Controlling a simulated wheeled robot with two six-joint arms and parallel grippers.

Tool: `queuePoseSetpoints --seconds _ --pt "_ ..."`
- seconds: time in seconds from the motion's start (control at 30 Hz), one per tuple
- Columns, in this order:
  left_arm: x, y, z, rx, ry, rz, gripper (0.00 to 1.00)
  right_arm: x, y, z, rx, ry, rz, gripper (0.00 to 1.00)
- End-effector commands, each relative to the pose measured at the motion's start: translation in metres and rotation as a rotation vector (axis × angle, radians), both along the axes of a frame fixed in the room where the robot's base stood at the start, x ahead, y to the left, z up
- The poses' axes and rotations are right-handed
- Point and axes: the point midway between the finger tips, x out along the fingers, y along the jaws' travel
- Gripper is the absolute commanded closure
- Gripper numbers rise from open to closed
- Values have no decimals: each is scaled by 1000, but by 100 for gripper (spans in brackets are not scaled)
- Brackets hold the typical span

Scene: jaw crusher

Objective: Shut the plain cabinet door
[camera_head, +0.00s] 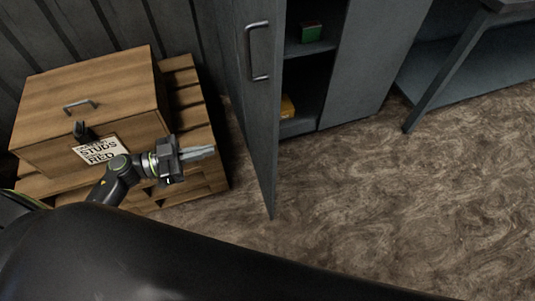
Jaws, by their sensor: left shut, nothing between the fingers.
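The plain grey cabinet door (258,110) stands open in the middle of the head view, swung out toward me. It has a silver bar handle (259,52) on its upper part. The grey cabinet (362,65) is behind it to the right, with its inside partly showing. My left gripper (212,151) is shut and empty, left of the door and apart from it, in front of the wooden crate. Its fingers point right toward the door. My right gripper is not in the view.
A wooden box (90,95) with a handle and a label sits on a pallet (207,150) at the left. A metal bench (455,82) stands at the right. The brown floor (400,200) is clear.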

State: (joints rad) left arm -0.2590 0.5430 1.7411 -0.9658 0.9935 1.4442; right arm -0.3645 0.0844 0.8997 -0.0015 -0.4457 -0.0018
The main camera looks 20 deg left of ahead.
Motion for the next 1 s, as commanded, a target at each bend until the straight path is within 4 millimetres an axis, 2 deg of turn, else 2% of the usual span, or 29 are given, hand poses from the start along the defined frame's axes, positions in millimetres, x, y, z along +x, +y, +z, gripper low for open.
queuePoseSetpoints --seconds 0.27,0.7,1.0 --pt "14 -26 4 -3 -3 -10 100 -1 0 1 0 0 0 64" --pt "58 -98 2 -3 -1 -8 100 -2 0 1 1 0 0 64" --pt "72 -120 1 -1 1 -8 100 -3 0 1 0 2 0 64"
